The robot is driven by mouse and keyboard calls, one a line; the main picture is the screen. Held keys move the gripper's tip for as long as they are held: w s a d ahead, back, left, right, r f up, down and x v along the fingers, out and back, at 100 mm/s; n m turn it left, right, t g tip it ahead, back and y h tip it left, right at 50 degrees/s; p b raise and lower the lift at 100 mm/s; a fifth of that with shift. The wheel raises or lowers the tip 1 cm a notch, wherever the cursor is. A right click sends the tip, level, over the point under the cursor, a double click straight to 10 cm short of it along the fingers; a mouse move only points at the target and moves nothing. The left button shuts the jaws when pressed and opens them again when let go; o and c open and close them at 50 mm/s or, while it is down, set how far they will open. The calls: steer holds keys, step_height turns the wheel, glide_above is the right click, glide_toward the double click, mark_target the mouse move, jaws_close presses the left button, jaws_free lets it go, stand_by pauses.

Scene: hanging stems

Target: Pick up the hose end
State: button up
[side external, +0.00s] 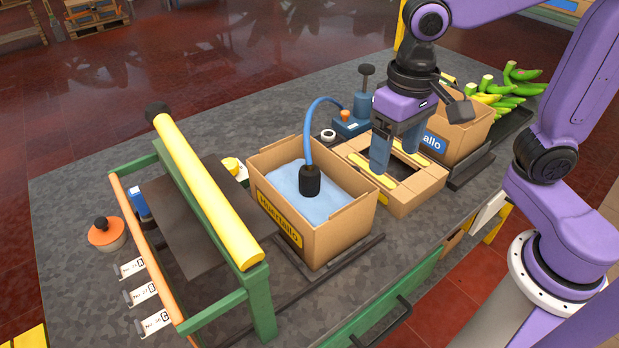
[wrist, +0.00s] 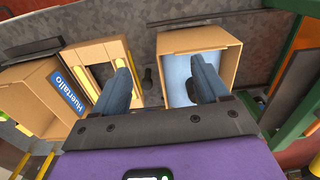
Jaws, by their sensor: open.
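The hose end (side external: 310,181) is a black cylinder with ridges, at the end of a blue hose (side external: 308,130). It hangs upright in an open cardboard box (side external: 345,218) with a pale blue lining; I cannot tell whether it touches the lining. The hose arches up from a blue pump-like unit (side external: 352,124) behind the box. My gripper (side external: 394,163) is open and empty, right of the box and the hose end. In the wrist view, my gripper (wrist: 160,66) has its right finger across the box (wrist: 228,62); the hose end is mostly hidden there.
A low cardboard frame (side external: 425,190) lies under my gripper. A second box (side external: 466,136) stands right, near green and yellow bananas (side external: 500,90). A green rack with a yellow roller (side external: 205,190) stands left. Rear tabletop is mostly clear.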

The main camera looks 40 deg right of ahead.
steer(key=w+a+r+m, duration=0.2)
steer(key=w+a+m, duration=0.1)
steer(key=w+m, duration=0.35)
steer(key=w+a+r+m, duration=0.3)
steer(key=w+a+m, duration=0.15)
steer(key=m, duration=0.35)
glide_toward(308, 170)
steer(key=shift+m, duration=0.45)
steer(key=f, duration=0.6)
steer(key=shift+s+d+f, duration=0.1)
steer(key=shift+s+f, duration=0.2)
steer(key=shift+f, duration=0.1)
steer(key=shift+w+f, duration=0.15)
steer(key=shift+f, duration=1.25)
steer(key=shift+w+f, duration=0.2)
steer(key=shift+f, duration=1.25)
steer(key=c, duration=1.2)
